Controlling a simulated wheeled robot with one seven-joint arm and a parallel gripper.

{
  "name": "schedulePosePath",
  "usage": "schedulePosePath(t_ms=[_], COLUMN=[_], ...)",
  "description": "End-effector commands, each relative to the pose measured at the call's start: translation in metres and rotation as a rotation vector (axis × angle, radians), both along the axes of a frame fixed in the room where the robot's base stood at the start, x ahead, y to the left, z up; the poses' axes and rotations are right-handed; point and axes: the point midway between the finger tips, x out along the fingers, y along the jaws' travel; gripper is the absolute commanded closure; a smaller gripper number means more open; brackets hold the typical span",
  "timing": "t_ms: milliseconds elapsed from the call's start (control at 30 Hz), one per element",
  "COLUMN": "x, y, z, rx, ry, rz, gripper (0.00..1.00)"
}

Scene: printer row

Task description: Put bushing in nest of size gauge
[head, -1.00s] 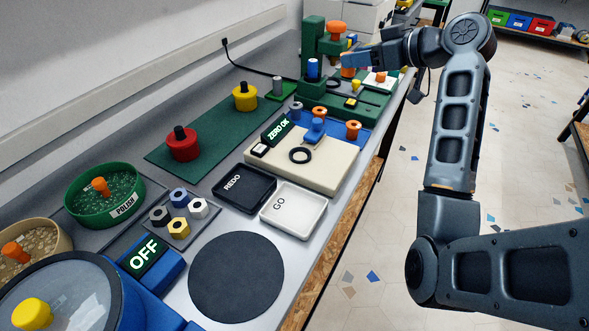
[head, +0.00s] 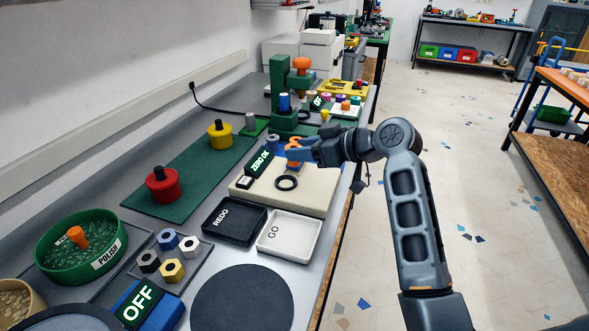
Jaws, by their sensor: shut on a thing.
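The size gauge is a beige block (head: 312,197) with a lit display reading "ZERO OK" (head: 262,159) at its left. My gripper (head: 296,154) reaches in from the right with blue fingers, low over the back of the gauge. It is shut on an orange bushing (head: 293,164), which shows just below the fingers. The gauge's blue nest is mostly hidden behind the bushing and fingers, so I cannot tell whether the bushing touches it. A black ring (head: 286,183) lies flat on the gauge, in front of the fingers.
A black REDO tray (head: 234,238) and a white GO tray (head: 288,254) stand in front of the gauge. A green press (head: 280,85) stands behind it. Red (head: 164,188) and yellow (head: 220,136) knobbed pieces stand on the green mat at left.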

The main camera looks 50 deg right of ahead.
Motion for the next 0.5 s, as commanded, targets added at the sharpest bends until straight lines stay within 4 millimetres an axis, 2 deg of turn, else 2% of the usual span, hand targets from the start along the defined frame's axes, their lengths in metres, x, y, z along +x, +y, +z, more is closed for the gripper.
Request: schedulePosePath(t_ms=[33,167,333,500], x=[0.003,0.009,0.010,0.010], y=[0.007,0.017,0.019,0.019], z=[-0.005,-0.011,-0.020,-0.044], rx=[0.001,0.000,0.000,0.003], ry=[0.002,0.001,0.001,0.002], rz=[0.001,0.000,-0.001,-0.002], gripper=[0.86,0.86,0.86,0.86])
